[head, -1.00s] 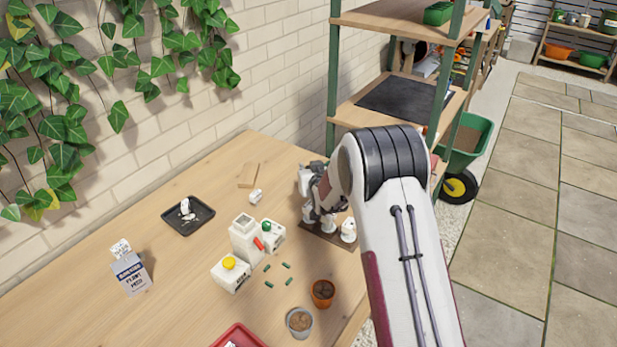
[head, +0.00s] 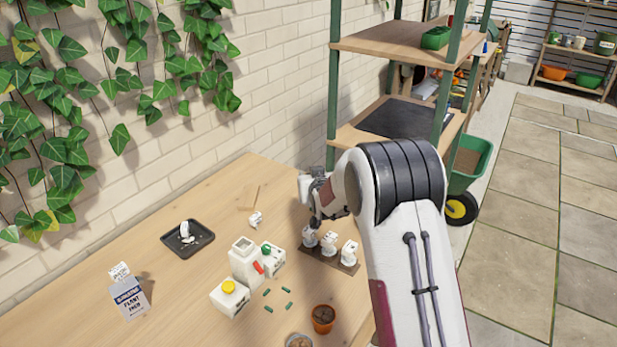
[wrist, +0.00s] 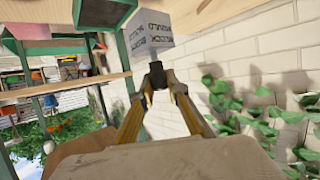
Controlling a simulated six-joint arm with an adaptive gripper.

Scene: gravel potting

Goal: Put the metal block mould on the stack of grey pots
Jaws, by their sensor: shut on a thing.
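In the wrist view, which looks upside down, my gripper (wrist: 158,84) has its two yellowish fingers converging on a dark, narrow part. A pale grey block with dark lettering (wrist: 152,32) sits just beyond it; I take this as the metal block mould, held by its dark part. In the head view my gripper (head: 314,212) is at the far right of the table, over or behind a brown board with white pieces; what it holds cannot be made out there. No stack of grey pots is clearly visible.
The brown board (head: 318,258) carries several white pieces. White containers (head: 244,264), small green pieces (head: 268,309), a terracotta pot (head: 322,322) and a grey pot (head: 299,342) cut by the lower edge stand nearby. A black tray (head: 170,241) and a labelled packet (head: 130,298) are left. Shelving rises behind.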

